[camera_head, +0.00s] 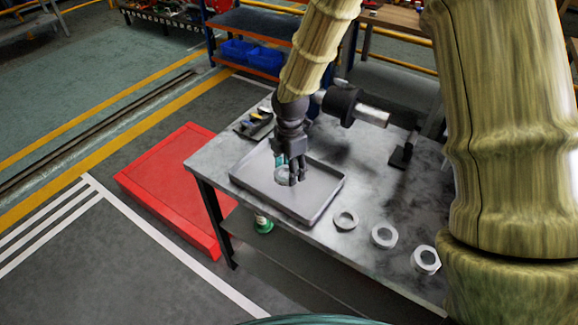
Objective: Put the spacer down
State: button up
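The spacer (282,175) is a pale ring at the fingertips of my gripper (290,172). My gripper points down over the grey tray (318,192) on the metal table, and its fingers look closed on the ring. The fingers hide part of the spacer. I cannot tell whether the spacer touches the tray floor or hangs just above it. The rest of the tray floor that shows is bare.
Three pale ring-shaped parts (345,219), (383,235), (425,260) lie in a row on the table (375,190) right of the tray. A dark holder (256,125) with small items stands behind the tray. A red platform (175,185) lies on the floor at left.

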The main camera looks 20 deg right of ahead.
jog(key=shift+w+d+r, duration=0.3)
jog(key=shift+w+d, duration=0.05)
jog(key=shift+w, duration=0.25)
jog(key=shift+w+f+p, duration=0.3)
jog(key=shift+w+f, duration=0.05)
jog(key=shift+w, duration=0.15)
jog(key=shift+w+f, duration=0.1)
jog(key=shift+f, duration=0.15)
jog(key=shift+s+f+p, duration=0.2)
jog(key=shift+f+p, duration=0.35)
jog(key=shift+f, duration=0.5)
jog(key=shift+w+f, duration=0.15)
jog(key=shift+f, duration=0.25)
